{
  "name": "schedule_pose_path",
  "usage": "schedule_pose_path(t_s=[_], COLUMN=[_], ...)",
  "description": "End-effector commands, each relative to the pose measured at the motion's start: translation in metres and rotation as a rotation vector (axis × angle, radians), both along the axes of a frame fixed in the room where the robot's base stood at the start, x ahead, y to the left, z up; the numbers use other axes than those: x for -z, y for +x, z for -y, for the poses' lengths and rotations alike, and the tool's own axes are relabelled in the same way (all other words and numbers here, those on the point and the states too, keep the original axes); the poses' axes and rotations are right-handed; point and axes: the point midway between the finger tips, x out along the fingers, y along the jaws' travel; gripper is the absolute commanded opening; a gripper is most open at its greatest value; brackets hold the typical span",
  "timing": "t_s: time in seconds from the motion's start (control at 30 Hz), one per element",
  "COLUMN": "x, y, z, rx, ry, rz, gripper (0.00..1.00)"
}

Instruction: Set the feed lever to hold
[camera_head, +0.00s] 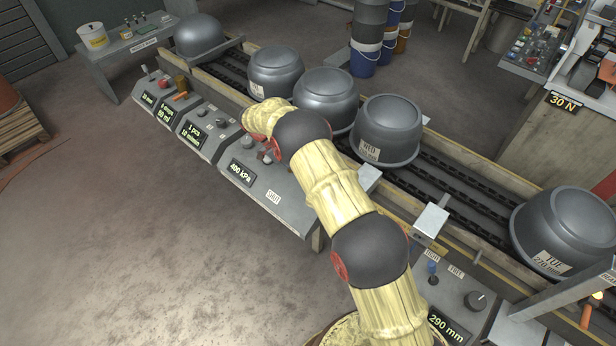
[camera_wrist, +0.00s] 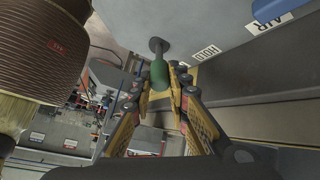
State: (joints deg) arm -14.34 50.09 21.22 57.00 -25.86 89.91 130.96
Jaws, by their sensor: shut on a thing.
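A lever with a green knob (camera_wrist: 158,71) sticks out from a grey console face (camera_wrist: 210,22) in the wrist view. My gripper (camera_wrist: 160,84) is shut on this green knob, with a finger on each side of it. A white label reading HOLD (camera_wrist: 206,52) is on the console just right of the knob, and a label reading AIR (camera_wrist: 268,25) is further right. In the head view my arm covers my gripper and the green knob. I cannot tell the lever's exact setting.
A blue part (camera_wrist: 272,8) sits by the AIR label. In the head view a console with a 400 kPa display (camera_head: 241,172) stands beside the conveyor (camera_head: 446,172). The floor (camera_head: 140,220) at left is clear.

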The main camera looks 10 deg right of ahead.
Motion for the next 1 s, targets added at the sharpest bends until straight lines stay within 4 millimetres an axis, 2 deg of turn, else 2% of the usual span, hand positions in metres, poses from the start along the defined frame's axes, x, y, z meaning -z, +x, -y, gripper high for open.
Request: schedule_pose_path(t_s=[0.27,0.3,0.57,0.87,1.0], x=[0.0013,0.0013,0.0006,-0.0002,-0.0070], y=[-0.0003,-0.0003,0.0000,0.0004,0.0055], z=[-0.0003,-0.0003,-0.0003,-0.0005,-0.0063], rx=[-0.001,-0.001,-0.001,-0.001,-0.001], ry=[0.000,0.000,0.000,0.000,0.000], rz=[-0.001,-0.001,0.001,0.001,0.003], gripper=[0.00,0.19,0.34,0.35,0.35])
